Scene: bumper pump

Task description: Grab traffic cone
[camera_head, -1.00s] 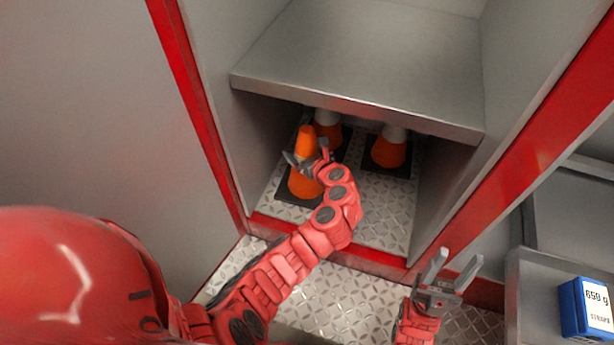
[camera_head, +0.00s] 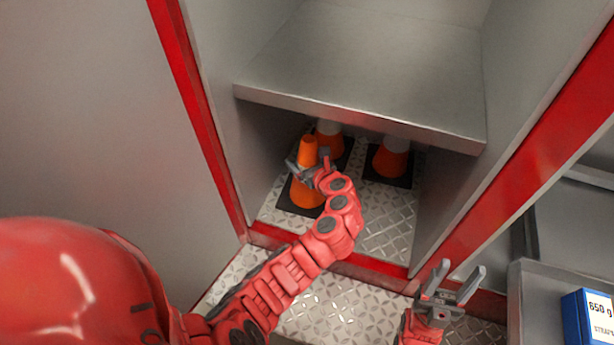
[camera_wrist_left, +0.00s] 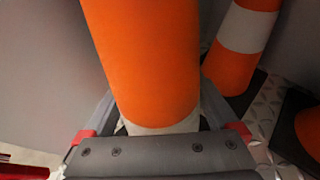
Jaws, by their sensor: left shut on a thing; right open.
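An orange traffic cone (camera_head: 306,194) with a black base stands on the cabinet floor at the front left, below the shelf. My left gripper (camera_head: 308,168) is shut on its upper part, which hides part of the cone. In the left wrist view the cone (camera_wrist_left: 150,65) fills the middle between the fingers. A second cone (camera_head: 330,138) stands right behind it and also shows in the left wrist view (camera_wrist_left: 240,45). A third cone (camera_head: 390,160) stands to the right on its black base. My right gripper (camera_head: 448,284) is open and empty outside the cabinet.
A grey shelf (camera_head: 360,110) hangs over the cones and hides the tops of the rear ones. Red frame edges (camera_head: 205,125) border the cabinet. A blue box (camera_head: 590,318) sits at the lower right. The tread-plate floor is clear at the cabinet's front right.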

